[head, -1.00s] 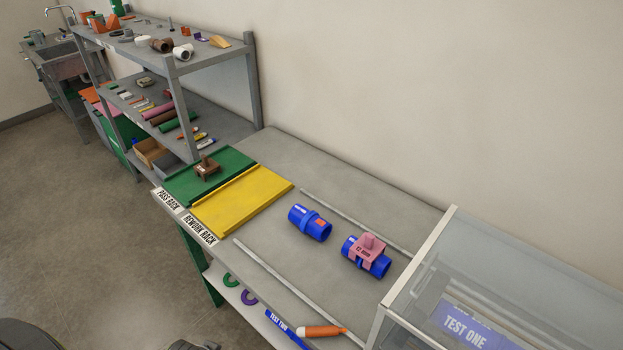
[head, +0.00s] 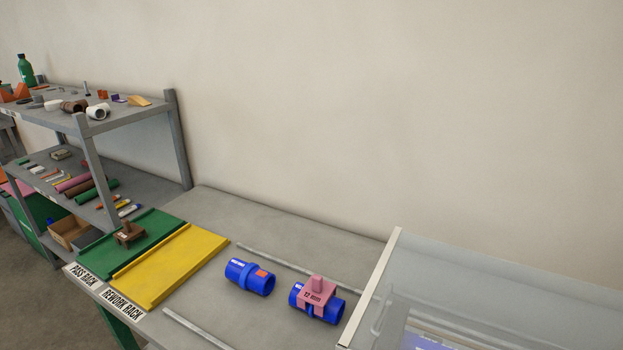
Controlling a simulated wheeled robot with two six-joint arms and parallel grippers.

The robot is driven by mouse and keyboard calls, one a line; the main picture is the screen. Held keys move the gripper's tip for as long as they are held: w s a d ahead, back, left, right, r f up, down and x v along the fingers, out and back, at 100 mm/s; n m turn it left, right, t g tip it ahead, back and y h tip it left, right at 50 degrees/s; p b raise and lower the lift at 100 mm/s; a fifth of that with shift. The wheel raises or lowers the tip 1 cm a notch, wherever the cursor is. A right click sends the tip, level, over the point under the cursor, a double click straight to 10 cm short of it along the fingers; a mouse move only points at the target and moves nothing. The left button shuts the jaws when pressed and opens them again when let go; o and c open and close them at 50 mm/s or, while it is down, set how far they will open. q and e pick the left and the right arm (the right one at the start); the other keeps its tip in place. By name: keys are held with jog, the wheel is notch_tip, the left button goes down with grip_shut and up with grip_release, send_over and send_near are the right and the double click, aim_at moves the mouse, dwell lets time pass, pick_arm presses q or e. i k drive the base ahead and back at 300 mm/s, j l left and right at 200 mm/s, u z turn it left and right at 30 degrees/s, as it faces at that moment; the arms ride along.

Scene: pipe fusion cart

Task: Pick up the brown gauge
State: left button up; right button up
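The brown gauge (head: 129,233) is a small brown block with a raised knob. Neither of my grippers shows in the head view now.
The yellow rework rack (head: 172,268) lies beside the green one. A blue pipe coupling (head: 249,277) lies on the bench, and another blue coupling (head: 334,308) has a pink gauge (head: 317,290) on it. A clear-walled case (head: 470,290) stands at the right. A loaded grey shelf (head: 131,117) stands behind the racks.

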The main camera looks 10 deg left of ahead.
aim_at(130, 232)
jog(key=u, duration=1.35)
